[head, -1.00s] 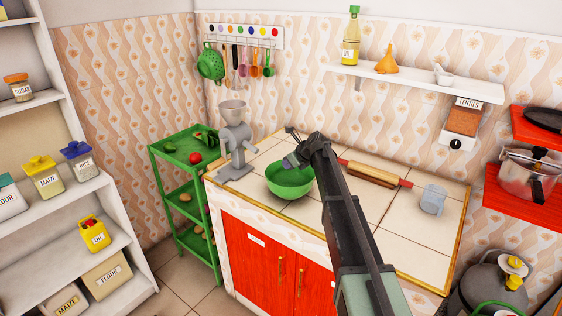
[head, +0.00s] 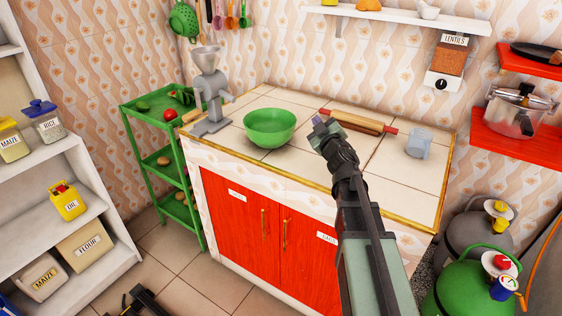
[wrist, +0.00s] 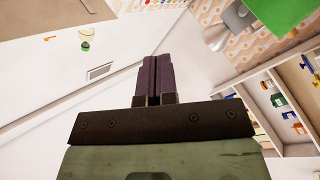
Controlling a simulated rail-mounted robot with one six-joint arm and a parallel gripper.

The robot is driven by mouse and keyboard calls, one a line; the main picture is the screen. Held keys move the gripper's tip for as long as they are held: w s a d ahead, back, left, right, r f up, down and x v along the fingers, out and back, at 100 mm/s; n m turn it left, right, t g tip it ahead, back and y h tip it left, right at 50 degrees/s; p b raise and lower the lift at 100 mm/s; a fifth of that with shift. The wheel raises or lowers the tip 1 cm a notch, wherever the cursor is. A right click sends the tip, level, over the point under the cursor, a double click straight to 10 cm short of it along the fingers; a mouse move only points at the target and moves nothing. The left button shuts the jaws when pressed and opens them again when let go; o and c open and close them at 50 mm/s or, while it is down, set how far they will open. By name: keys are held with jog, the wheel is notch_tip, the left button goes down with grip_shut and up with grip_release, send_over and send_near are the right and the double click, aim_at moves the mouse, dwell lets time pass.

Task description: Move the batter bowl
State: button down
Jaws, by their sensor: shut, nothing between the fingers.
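The batter bowl is a plain green bowl (head: 270,128) standing upright on the tiled counter, right of the grey grinder. My gripper (head: 319,122) is just right of the bowl in the head view, apart from its rim in the picture. In the wrist view my gripper's two dark fingers (wrist: 157,72) are together with nothing between them. A green surface at the top right of the wrist view (wrist: 276,14) looks like part of the bowl, cut off by the frame edge. The inside of the bowl looks empty from here.
A grey grinder (head: 209,92) stands left of the bowl. A rolling pin (head: 358,123) and a pale blue measuring jug (head: 418,144) are on the counter to the right. A green cart (head: 165,150) stands left of the counter. The counter's front tiles are clear.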

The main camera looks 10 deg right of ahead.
aim_at(281, 132)
jog(key=s+a+f+n+g+y+b, duration=0.25)
jog(key=s+a+f+n+y, duration=0.45)
jog(key=n, duration=0.8)
jog(key=shift+g, duration=0.45)
jog(key=x, duration=0.9)
jog(key=shift+w+a+r+p, duration=0.1)
jog(key=shift+w+a+p, duration=0.05)
jog(key=shift+w+p, duration=0.25)
jog(key=w, duration=0.2)
jog(key=shift+w+d, duration=0.3)
jog(key=shift+d, duration=0.05)
jog(key=shift+w+d, duration=0.25)
jog(key=shift+w, duration=0.3)
jog(key=w, duration=0.1)
jog(key=w+d, duration=0.1)
jog(key=shift+w, duration=0.3)
jog(key=shift+s+a, duration=0.1)
